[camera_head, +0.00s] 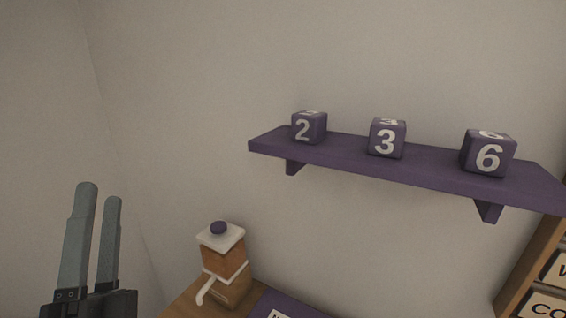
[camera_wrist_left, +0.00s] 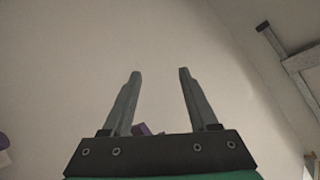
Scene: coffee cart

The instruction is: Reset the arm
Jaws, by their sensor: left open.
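My left gripper (camera_head: 100,193) is at the lower left of the head view, with its two grey fingers pointing up. In the left wrist view the fingers (camera_wrist_left: 159,72) stand apart with nothing between their tips, so it is open and empty. It is to the left of the wooden and white grinder-like device (camera_head: 226,262) and touches nothing that I can see. My right gripper is in neither view.
A dark purple mat (camera_head: 270,299) lies on the wooden counter (camera_head: 187,300). A wooden rack (camera_head: 530,275) stands at right. The wall area above my left gripper is clear.

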